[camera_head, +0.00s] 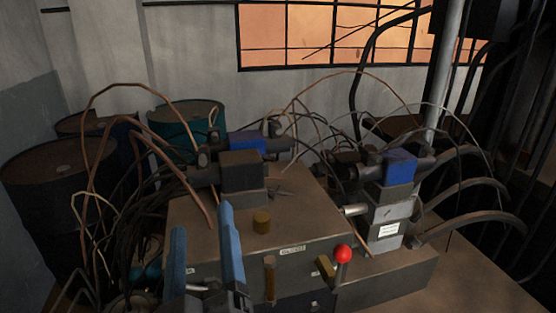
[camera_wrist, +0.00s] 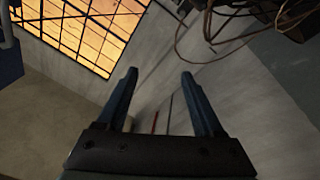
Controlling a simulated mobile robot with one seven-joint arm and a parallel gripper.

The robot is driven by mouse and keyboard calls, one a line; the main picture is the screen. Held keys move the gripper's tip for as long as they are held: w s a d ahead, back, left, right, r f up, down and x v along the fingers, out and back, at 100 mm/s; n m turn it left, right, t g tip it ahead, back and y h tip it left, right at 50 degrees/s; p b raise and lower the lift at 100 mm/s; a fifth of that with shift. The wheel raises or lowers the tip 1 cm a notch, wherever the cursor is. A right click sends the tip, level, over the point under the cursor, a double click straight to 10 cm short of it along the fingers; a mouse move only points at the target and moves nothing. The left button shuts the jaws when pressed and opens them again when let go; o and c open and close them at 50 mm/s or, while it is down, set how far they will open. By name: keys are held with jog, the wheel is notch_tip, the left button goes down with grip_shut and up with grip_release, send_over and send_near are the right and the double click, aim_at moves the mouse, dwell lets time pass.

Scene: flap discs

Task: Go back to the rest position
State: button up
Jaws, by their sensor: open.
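My gripper (camera_head: 205,250) shows at the bottom of the head view, with two blue fingers pointing up and standing apart. It is open, with nothing between the fingers. In the wrist view the same two fingers (camera_wrist: 160,95) are spread wide, with only the wall and floor area behind them. In the head view the gripper is in front of the left part of a metal machine block (camera_head: 320,225) and covers some of it. I cannot tell how far it is from the block.
The block carries a brass knob (camera_head: 262,221), blue-topped valves (camera_head: 400,168) and a red ball lever (camera_head: 342,254). Loose cables (camera_head: 100,195) arch at the left. Dark and teal drums (camera_head: 190,125) stand behind. Thick hoses (camera_head: 480,210) run at the right. A window (camera_head: 320,35) is in the back wall.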

jog(key=s+d+r+m+t+h, duration=0.1)
jog(key=d+r+m+t, duration=0.1)
jog(key=r, duration=0.6)
jog(key=s+d+r+m+t+h, duration=0.1)
jog(key=d+r+m+t+h, duration=0.1)
jog(key=r, duration=0.7)
jog(key=s+d+r+m+t+h, duration=0.1)
jog(key=s+d+r+m+t, duration=0.1)
jog(key=r, duration=0.6)
jog(key=d+m+t, duration=0.1)
jog(key=d+m, duration=0.1)
jog(key=shift+d+r+m+t+h, duration=0.3)
jog(key=shift+d+r, duration=0.05)
jog(key=shift+s, duration=0.1)
